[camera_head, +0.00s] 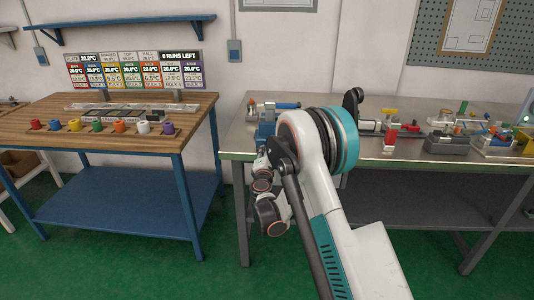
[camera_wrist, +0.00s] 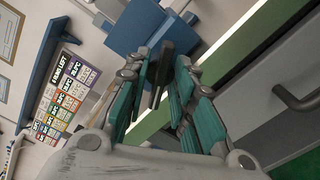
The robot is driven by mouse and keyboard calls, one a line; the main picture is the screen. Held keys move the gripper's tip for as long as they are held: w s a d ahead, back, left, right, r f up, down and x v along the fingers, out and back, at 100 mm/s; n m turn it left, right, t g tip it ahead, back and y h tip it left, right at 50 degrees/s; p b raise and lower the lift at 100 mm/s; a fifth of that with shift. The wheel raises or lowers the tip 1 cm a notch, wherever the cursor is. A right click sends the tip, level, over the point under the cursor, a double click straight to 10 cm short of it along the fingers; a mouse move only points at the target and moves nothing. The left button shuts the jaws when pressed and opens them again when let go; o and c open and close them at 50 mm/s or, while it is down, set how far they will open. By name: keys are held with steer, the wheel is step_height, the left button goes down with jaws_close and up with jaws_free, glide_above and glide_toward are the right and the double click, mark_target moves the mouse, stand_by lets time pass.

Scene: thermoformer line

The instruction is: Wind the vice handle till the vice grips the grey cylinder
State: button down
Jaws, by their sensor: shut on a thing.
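The blue vice (camera_head: 266,129) is at the left front of the grey bench, partly hidden by my arm. In the wrist view its blue body (camera_wrist: 148,24) fills the top middle. My gripper (camera_wrist: 163,72), with teal fingers, is closed on a dark bar, the vice handle (camera_wrist: 168,60), in front of the blue body. In the head view my wrist hides the fingers and handle. I cannot make out the grey cylinder or the gap between the vice jaws in either view.
The grey bench (camera_head: 236,140) carries several small fixtures to the right of my arm. A wooden table (camera_head: 120,117) with coloured pots stands at the left, with floor between. A grey bar handle (camera_wrist: 298,98) is at the right of the wrist view.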

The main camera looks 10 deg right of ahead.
steer(key=shift+m, duration=0.3)
steer(key=m, duration=0.4)
steer(key=shift+m, duration=0.3)
steer(key=m, duration=0.4)
steer(key=shift+m, duration=0.3)
steer(key=m, duration=0.4)
steer(key=shift+m, duration=0.4)
